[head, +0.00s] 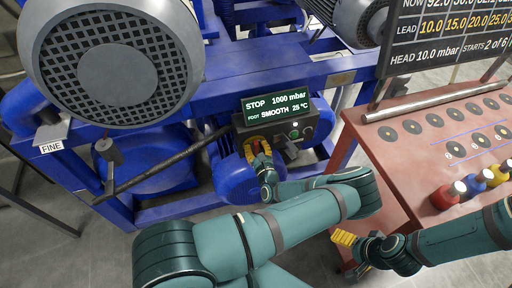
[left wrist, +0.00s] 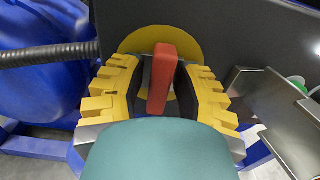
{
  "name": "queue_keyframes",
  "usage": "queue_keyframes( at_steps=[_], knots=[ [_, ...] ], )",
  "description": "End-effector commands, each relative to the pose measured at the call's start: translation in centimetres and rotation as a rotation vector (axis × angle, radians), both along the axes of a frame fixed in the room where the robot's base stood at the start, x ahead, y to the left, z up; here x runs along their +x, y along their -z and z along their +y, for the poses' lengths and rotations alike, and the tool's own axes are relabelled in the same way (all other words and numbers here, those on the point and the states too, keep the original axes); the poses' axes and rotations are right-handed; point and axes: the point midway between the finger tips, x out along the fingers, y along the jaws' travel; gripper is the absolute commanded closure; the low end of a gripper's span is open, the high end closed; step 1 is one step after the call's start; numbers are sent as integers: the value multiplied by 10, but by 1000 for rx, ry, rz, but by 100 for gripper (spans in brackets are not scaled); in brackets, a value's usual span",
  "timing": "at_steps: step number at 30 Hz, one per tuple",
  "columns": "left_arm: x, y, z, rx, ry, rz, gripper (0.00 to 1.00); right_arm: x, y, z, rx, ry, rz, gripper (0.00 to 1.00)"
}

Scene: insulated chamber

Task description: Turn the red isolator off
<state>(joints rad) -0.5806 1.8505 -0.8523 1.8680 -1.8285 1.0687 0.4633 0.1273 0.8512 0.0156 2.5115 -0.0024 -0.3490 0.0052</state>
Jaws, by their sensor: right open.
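The red isolator handle (left wrist: 161,78) stands nearly upright on a round yellow plate (left wrist: 190,45) on a dark panel in the left wrist view. My left gripper (left wrist: 160,92) has its yellow fingers on both sides of the handle, with dark inner pads close to it. Whether they press on it I cannot tell. In the head view my left gripper (head: 257,150) is at the front of the dark control box (head: 285,128) and largely covers the isolator. My right gripper (head: 358,244) is open and empty, low beside the red table.
A display (head: 275,105) on the box reads STOP, 1000 mbar. A green button (head: 295,134) and a grey metal part (head: 286,149) sit right of the isolator. A dark hose (head: 165,163) runs at left. The red table (head: 385,150) holds several coloured bottles (head: 448,195).

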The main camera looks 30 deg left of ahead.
Motion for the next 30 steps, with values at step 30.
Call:
queue_keyframes(
  at_steps=[30],
  knots=[
    [0,-5,2,-186,-1,-224,100,5,-31,-1,-3,11,-12,11]
  ],
)
